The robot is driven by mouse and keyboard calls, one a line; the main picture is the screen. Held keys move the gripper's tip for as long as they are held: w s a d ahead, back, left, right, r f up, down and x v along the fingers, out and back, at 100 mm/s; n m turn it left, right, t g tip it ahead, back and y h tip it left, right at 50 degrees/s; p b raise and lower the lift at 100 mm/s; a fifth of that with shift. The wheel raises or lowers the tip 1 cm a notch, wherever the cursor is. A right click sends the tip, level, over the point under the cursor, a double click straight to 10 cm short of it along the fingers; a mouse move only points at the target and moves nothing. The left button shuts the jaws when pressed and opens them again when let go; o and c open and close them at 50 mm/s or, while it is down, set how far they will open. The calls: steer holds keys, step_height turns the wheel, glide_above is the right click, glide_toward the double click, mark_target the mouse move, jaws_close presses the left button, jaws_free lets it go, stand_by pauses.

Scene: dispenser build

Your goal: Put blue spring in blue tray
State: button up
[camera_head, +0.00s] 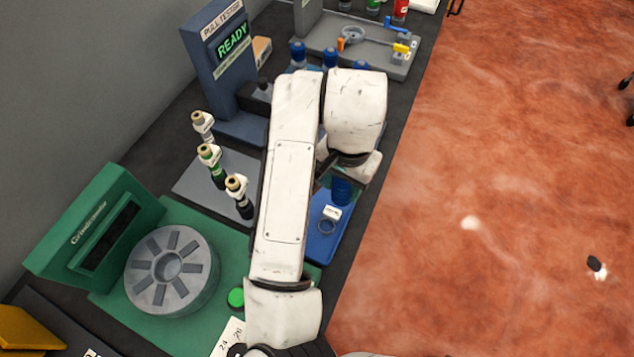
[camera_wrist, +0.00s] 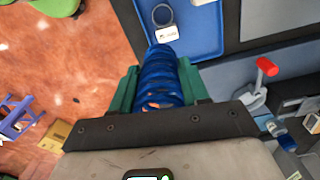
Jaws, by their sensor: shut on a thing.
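The blue spring (camera_wrist: 160,78) is held between the green fingers of my gripper (camera_wrist: 158,85) in the wrist view. In the head view the blue spring (camera_head: 341,190) shows below my wrist, over the blue tray (camera_head: 322,246). The tray also shows in the wrist view (camera_wrist: 195,32), just beyond the spring's far end. A ring with a white label (camera_wrist: 165,28) lies in the tray. I cannot tell whether the spring touches the tray. My arm hides part of the tray in the head view, and the gripper fingers are mostly hidden there.
A green machine with a grey slotted wheel (camera_head: 172,268) stands at the lower left. Several capped dispensers (camera_head: 212,162) stand on a grey plate left of my arm. A pull tester (camera_head: 225,70) stands behind. A grey fixture (camera_head: 355,40) is at the back. Open floor lies right.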

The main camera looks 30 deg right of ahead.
steer(key=w+f+b, duration=0.1)
steer(key=w+f, duration=0.1)
steer(key=w+f+b, duration=0.1)
steer(key=w+f, duration=0.1)
steer(key=w+f+b, duration=0.1)
steer(key=w+f, duration=0.1)
steer(key=shift+w+a+f, duration=0.25)
steer(key=shift+w+f, duration=0.1)
steer(key=shift+w, duration=0.05)
steer(key=shift+w+f+b, duration=0.15)
steer(key=shift+f+b, duration=0.15)
steer(key=shift+f+p, duration=0.45)
steer(key=shift+f, duration=0.9)
steer(key=shift+f, duration=0.15)
steer(key=o, duration=1.1)
step_height(320, 180, up, 12)
steer(key=p, duration=0.2)
